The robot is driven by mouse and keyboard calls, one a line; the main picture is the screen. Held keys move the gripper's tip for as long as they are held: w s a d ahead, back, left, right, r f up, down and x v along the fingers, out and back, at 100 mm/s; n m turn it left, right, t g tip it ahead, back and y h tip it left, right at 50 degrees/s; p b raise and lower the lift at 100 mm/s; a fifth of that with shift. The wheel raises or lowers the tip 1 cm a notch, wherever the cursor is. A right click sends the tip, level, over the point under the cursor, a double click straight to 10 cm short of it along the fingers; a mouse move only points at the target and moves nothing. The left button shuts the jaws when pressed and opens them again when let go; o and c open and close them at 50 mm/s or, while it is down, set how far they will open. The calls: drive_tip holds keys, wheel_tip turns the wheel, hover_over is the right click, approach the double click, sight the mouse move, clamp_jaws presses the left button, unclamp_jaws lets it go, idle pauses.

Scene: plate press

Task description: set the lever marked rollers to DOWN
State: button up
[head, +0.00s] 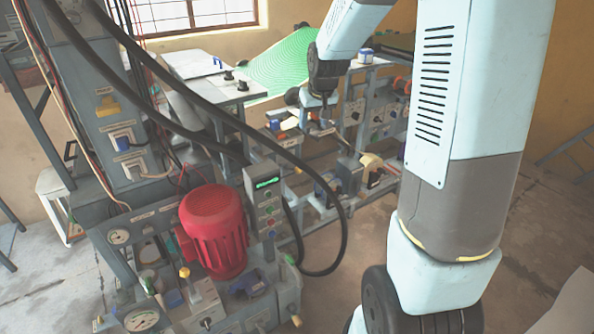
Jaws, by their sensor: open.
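My gripper (316,122) hangs from my arm in the middle of the head view, its jaws pointing down. It is open and close above the front part of the press frame (375,137). A pale lever-like part shows just below and right of the jaws; I cannot tell whether the jaws touch it. No marking that reads rollers is legible at this size, so I cannot tell which lever it is or how it is set. A black and cream part (370,170) sits lower right of the gripper on the frame.
A red motor (215,230) stands at lower left, next to a grey control box (265,196) with a green display. Bare floor (345,270) shows below the press frame.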

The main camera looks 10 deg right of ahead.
drive_tip(key=y, duration=0.1)
approach(299, 168)
drive_tip(key=x, duration=1.1)
drive_tip(key=shift+w+f, duration=0.1)
drive_tip(key=shift+f, duration=0.05)
clamp_jaws()
